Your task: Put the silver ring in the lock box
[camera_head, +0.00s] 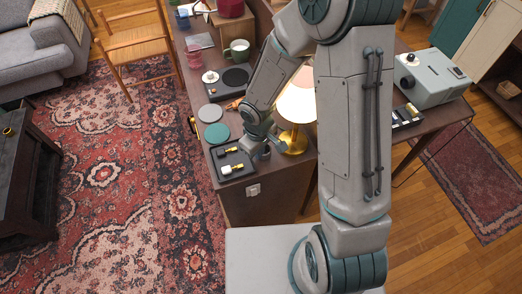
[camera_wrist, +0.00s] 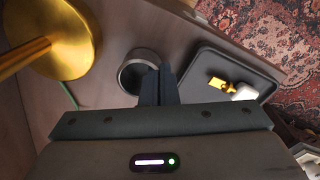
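My gripper (camera_head: 262,151) is low over the near end of the dark desk, between the brass lamp and a black tray. In the wrist view its two fingers (camera_wrist: 159,86) are together, with nothing visible between them. A round thing with a grey rim and dark inside (camera_wrist: 123,76) is just beyond the fingertips. I cannot tell whether it is a cup or a ring, or whether the fingers touch it. I cannot pick out the silver ring for sure. No box is clearly recognizable as the lock box.
The brass lamp (camera_head: 293,141) stands close beside my gripper. The black tray (camera_head: 240,172) holds small yellow and white things; it also shows in the wrist view (camera_wrist: 210,62). Teal (camera_head: 217,133) and grey (camera_head: 210,113) discs and a mug (camera_head: 238,50) are farther back. A pale blue-grey device (camera_head: 432,80) stands right.

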